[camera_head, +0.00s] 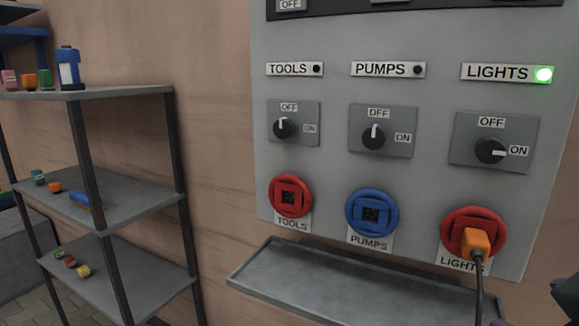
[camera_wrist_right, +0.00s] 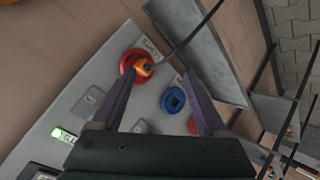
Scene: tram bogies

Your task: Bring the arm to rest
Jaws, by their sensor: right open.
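A grey wall panel (camera_head: 335,170) holds three sockets and three rotary switches. The orange plug (camera_head: 477,241) sits in the red LIGHTS socket (camera_head: 459,222), its dark cable hanging down. The LIGHTS switch (camera_head: 490,151) points to ON and its lamp (camera_head: 544,74) glows green. The TOOLS switch (camera_head: 284,128) and PUMPS switch (camera_head: 374,136) point to OFF, with dark lamps. In the right wrist view, my right gripper (camera_wrist_right: 160,77) is open, with nothing held between its fingers. The plug (camera_wrist_right: 144,67) shows beyond them, apart. My left gripper is not in view.
The red TOOLS socket (camera_head: 272,193) and blue PUMPS socket (camera_head: 354,212) are empty. A grey tray shelf (camera_head: 340,285) juts out below the panel. A metal rack (camera_head: 130,195) with several small items stands at left.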

